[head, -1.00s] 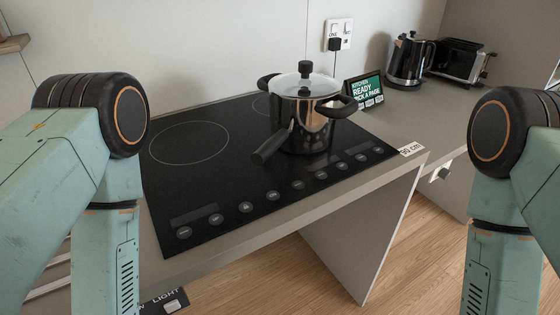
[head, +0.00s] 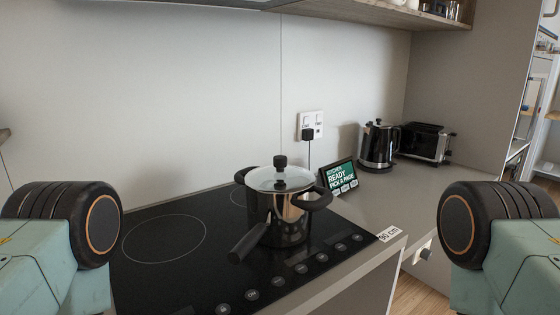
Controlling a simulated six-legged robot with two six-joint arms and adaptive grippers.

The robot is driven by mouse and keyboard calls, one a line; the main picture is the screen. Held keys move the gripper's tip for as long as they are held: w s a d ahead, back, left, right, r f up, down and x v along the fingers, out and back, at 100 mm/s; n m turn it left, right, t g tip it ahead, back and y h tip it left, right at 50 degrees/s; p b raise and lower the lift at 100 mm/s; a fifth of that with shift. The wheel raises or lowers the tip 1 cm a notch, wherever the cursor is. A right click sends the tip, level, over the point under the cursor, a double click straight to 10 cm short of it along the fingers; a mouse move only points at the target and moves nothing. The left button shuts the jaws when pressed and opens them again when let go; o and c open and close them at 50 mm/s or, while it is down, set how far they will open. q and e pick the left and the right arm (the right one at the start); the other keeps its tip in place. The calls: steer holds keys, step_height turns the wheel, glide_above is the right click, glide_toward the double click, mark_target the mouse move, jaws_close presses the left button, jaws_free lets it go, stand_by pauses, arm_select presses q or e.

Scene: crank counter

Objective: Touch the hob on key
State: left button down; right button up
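The black glass hob (head: 190,272) lies in the counter in the middle of the head view. A row of round touch keys runs along its front edge. One key (head: 252,295) seems to carry "ON" lettering, though it is small; other keys to its right show symbols too small to read. The left end of the key row is cut off by the bottom of the picture. A steel pot (head: 277,215) with a glass lid and black handles stands on the hob. Only my upper arm links show at both sides; neither gripper is in view.
A small display (head: 338,178) reading "KITCHEN READY PICK A PAGE" stands behind the hob's right side. A kettle (head: 378,148) and a toaster (head: 423,143) stand at the back right. A wall socket (head: 311,122) holds a black plug. A shelf (head: 385,13) hangs above.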

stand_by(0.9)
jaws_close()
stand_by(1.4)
